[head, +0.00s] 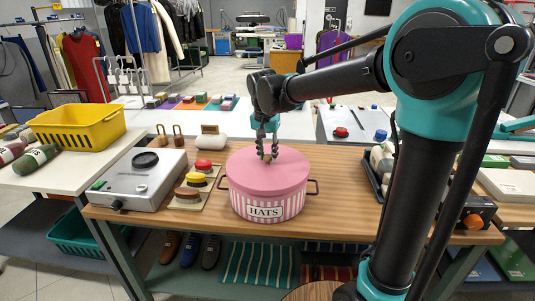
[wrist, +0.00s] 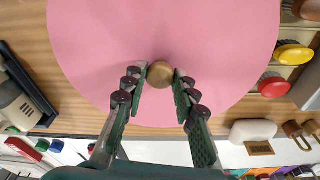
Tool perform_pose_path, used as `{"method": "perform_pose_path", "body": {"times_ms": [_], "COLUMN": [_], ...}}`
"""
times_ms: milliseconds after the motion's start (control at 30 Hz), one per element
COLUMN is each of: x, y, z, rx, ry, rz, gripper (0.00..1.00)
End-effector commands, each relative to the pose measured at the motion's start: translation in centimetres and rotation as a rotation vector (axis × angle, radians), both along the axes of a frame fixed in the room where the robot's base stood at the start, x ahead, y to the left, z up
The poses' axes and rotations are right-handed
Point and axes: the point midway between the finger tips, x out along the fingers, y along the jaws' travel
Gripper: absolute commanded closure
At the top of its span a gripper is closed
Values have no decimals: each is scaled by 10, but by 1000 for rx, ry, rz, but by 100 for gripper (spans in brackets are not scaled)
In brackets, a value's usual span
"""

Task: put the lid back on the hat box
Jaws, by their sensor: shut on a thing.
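The hat box (head: 292,205) stands on the wooden counter, with pink and white stripes, a HATS label and a dark handle on each side. Its round pink lid (head: 245,178) is on top of it, looking level and lined up with the box. I cannot tell whether it is fully seated. My gripper (head: 267,156) points down at the lid's middle, shut on the small brass knob. In the wrist view the knob (wrist: 160,72) is between the fingertips, and the lid (wrist: 215,40) fills much of the picture. The inside of the box is hidden.
Left of the box are several round brushes (head: 195,180) on a board and a grey metal device (head: 143,178). A white-and-wood brush (head: 211,142) lies behind. A dark tray (head: 378,170) stands right, near my arm. The counter (head: 335,200) is bare just right of the box.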

Motion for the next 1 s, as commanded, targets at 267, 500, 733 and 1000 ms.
{"method": "perform_pose_path", "body": {"times_ms": [267,500,733,1000], "x": [0,0,0,0], "y": [0,0,0,0], "z": [0,-1,-1,-1], "rx": [0,0,0,0], "ry": [0,0,0,0], "rz": [0,0,0,0], "gripper": [100,62,48,27]}}
